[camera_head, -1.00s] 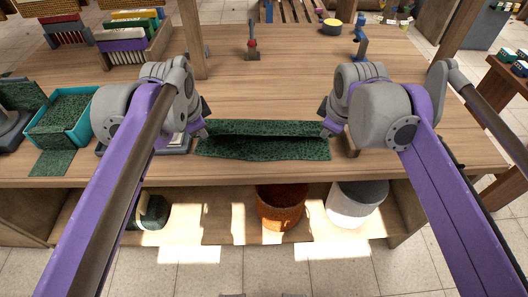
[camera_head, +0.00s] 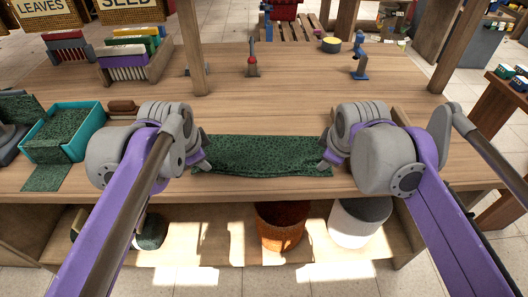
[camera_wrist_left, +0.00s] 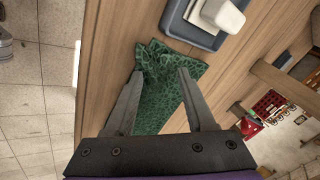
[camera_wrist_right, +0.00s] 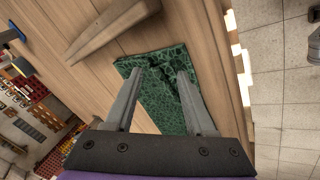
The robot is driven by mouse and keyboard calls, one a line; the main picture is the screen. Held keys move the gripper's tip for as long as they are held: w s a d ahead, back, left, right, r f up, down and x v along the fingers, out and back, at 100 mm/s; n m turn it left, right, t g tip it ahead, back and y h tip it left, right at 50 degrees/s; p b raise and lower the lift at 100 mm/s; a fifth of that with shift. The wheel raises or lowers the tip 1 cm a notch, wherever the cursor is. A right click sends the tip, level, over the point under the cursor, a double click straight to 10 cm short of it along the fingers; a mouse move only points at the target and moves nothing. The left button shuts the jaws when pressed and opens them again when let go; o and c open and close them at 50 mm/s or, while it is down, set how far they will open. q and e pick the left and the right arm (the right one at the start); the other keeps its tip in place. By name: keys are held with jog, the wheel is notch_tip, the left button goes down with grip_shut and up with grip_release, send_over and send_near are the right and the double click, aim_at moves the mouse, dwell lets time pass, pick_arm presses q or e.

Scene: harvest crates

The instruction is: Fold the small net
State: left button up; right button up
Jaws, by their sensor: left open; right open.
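The small green net (camera_head: 262,156) lies on the wooden table near its front edge, folded into a long strip. My left gripper (camera_head: 203,165) is open at the net's left end. In the left wrist view its fingers (camera_wrist_left: 158,88) stand apart over the net (camera_wrist_left: 158,105), whose end looks bunched. My right gripper (camera_head: 325,165) is open at the net's right end. In the right wrist view its fingers (camera_wrist_right: 160,85) stand apart over the net (camera_wrist_right: 158,98), which has some creases. I cannot tell whether the fingertips touch the net.
A teal bin (camera_head: 100,119) of green netting stands at the left. The table behind the net is clear up to a red-topped tool (camera_head: 252,62).

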pick_arm(q)
jog(key=shift+r, duration=0.1)
pick_arm(e)
jog(key=shift+r, duration=0.1)
pick_arm(q)
jog(key=s+v, duration=0.1)
jog(key=v, duration=0.9)
pick_arm(e)
jog(key=s+v, duration=0.1)
jog(key=v, duration=0.9)
pick_arm(q)
jog(key=shift+s, duration=0.1)
pick_arm(e)
jog(key=shift+s, duration=0.1)
